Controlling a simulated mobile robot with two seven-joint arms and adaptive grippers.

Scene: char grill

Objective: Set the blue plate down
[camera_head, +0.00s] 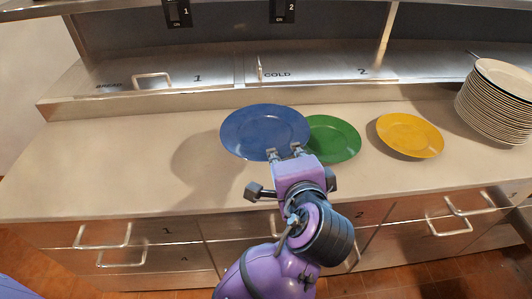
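The blue plate (265,130) is roughly level above the counter (120,165), and a shadow falls on the counter to its left. It overlaps the left part of the green plate (333,140) in the picture. My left gripper (285,152) is at the near rim of the blue plate and appears shut on it. The exact finger contact is too small to see clearly. My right gripper is not in view.
A yellow plate (410,135) lies right of the green plate. A tall stack of white plates (497,104) stands at the far right. A raised metal ledge with lids (165,75) runs along the back. The counter's left part is clear.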

